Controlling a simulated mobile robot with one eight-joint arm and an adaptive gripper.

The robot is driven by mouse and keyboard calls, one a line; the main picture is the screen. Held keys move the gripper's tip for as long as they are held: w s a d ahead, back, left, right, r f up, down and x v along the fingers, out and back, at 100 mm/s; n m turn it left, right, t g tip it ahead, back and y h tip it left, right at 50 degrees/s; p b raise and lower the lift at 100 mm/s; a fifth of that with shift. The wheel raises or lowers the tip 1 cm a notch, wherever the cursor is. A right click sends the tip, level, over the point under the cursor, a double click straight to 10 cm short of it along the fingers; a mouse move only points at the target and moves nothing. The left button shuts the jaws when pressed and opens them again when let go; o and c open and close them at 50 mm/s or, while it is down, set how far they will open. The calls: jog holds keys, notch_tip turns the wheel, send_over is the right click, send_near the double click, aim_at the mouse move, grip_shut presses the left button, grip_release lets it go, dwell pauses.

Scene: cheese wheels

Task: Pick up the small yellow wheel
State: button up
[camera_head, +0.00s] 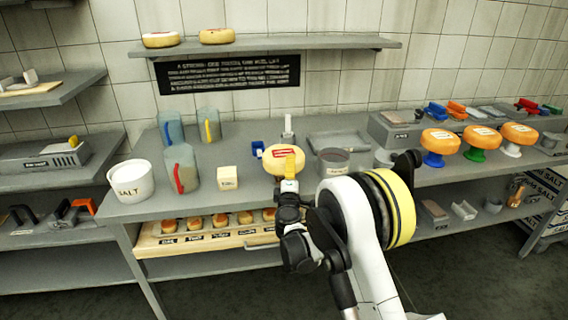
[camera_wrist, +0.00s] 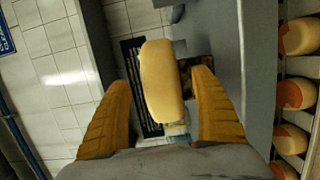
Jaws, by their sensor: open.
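A small yellow wheel (camera_head: 279,152) with a red and white label is above the middle of the counter, right in front of my gripper (camera_head: 290,164). In the wrist view the yellow wheel (camera_wrist: 162,82) shows edge-on between the two orange-yellow fingers of my gripper (camera_wrist: 163,78). The gripper is open, with a visible gap on each side of the wheel. Part of the wheel is hidden behind a finger in the head view. I cannot tell what supports it.
A grey pot (camera_head: 345,160) is close on the right. Orange wheels (camera_head: 440,141) sit on stands further right.

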jog(key=shift+w+a+f, duration=0.1)
jog(key=shift+w, duration=0.5)
jog(key=shift+w+a+f, duration=0.1)
jog(key=shift+w, duration=0.5)
jog(key=shift+w+r, duration=0.15)
jog(key=c, duration=1.5)
jog(key=shift+r, duration=0.1)
jog(key=shift+r+p, duration=0.6)
jog(key=shift+r, duration=0.85)
jog(key=w+d+r+p, duration=0.3)
jog(key=d+r+p, duration=0.2)
jog(key=d+r, duration=0.6)
jog(key=shift+w, duration=0.3)
jog(key=shift+s+f, duration=0.1)
